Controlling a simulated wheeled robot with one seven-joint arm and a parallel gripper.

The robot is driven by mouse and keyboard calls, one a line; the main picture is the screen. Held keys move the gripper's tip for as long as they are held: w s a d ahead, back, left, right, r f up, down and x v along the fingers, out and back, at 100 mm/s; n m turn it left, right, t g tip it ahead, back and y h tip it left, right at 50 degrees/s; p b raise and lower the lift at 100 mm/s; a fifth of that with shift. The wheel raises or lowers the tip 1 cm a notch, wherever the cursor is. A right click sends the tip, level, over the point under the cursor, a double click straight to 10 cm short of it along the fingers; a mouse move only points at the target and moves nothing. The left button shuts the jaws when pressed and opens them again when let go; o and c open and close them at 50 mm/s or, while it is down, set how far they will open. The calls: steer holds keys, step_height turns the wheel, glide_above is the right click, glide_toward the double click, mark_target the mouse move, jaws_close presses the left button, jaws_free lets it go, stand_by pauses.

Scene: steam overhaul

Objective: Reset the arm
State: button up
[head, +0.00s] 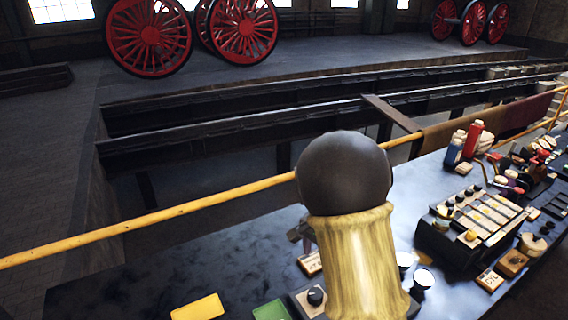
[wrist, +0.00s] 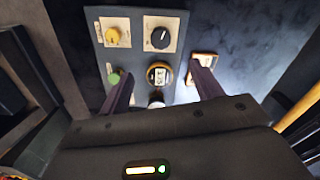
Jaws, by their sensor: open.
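My gripper (wrist: 161,74) shows in the wrist view with its two dark fingers spread apart, open. No object is held between them. Beyond the fingers is a grey panel (wrist: 137,55) with a yellow knob (wrist: 112,36), a black knob (wrist: 160,38), a green knob (wrist: 113,77) and a round yellow-rimmed piece (wrist: 159,75). The contact between fingers and panel cannot be told. The gripper cannot be made out clearly there.
The dark workbench (head: 150,285) carries a yellow plate (head: 198,308), a green plate (head: 270,311), a block of keys (head: 480,222), and blue (head: 455,150) and red (head: 473,138) bottles. A yellow rail (head: 190,208) runs along its far side. Red wheels (head: 150,38) stand beyond a pit.

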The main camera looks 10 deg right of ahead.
steer(key=s+r+n+t, duration=0.2)
steer(key=s+n, duration=0.8)
steer(key=s, duration=0.5)
steer(key=shift+s+r+t, duration=0.15)
steer(key=shift+r+t, duration=0.15)
stand_by(0.5)
steer(key=w+f+n+g+p, duration=0.2)
steer(key=w+n+p, duration=0.2)
steer(key=w, duration=1.1)
steer(key=shift+w+g, duration=0.3)
steer(key=shift+r, duration=0.1)
